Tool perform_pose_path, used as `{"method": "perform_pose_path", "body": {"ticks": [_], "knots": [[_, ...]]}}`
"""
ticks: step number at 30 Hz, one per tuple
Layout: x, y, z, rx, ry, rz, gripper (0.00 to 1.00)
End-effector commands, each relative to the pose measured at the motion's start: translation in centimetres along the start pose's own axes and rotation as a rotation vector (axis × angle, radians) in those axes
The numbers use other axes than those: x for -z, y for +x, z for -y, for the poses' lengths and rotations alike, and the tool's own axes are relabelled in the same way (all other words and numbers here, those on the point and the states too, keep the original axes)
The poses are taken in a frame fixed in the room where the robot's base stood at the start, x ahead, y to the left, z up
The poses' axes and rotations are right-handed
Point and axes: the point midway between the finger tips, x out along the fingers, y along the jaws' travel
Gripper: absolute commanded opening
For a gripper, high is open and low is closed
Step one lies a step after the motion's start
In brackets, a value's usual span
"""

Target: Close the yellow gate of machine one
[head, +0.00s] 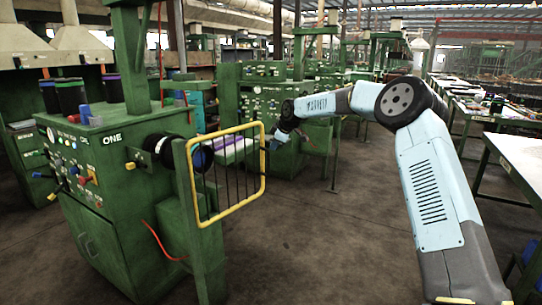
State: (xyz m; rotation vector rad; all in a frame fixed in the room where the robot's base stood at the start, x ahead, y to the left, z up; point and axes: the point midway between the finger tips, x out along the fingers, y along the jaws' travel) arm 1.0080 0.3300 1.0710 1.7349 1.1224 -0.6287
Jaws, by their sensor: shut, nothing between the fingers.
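Machine one (108,190) is the green cabinet at left, marked "ONE", with knobs and gauges on its front. Its yellow gate (228,214), a rounded yellow frame with dark upright bars, stands beside a green post (205,262) and reaches to the right of it. The gate stands out from the machine. A black rubber sleeve or roller (163,149) sticks out of the machine, partly hidden behind the post. My gripper (271,143) is small and dark at the gate's right, free edge. It is shut and empty; whether it touches the frame I cannot tell.
More green machines (262,108) stand behind the gate. A white-topped table (515,155) is at right, with further tables behind it. A red hose (160,243) hangs low by machine one. The concrete floor (330,235) in the middle is clear.

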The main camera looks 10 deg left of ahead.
Motion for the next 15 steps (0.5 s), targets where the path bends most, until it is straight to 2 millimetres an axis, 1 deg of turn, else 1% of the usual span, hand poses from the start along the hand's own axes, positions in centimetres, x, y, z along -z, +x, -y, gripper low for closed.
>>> {"method": "perform_pose_path", "body": {"ticks": [1, 3, 8, 11, 15], "knots": [[-0.1, -0.6, -0.3, -0.001, 0.000, 0.000, 0.00], [-0.6, -0.9, -0.7, 0.001, 0.003, 0.001, 0.00], [-0.9, -1.5, -0.9, -0.002, 0.009, 0.001, 0.00], [-0.5, -1.4, -0.3, -0.020, 0.029, -0.017, 0.00], [0.7, -1.0, 1.5, -0.071, 0.101, -0.076, 0.00]]}}
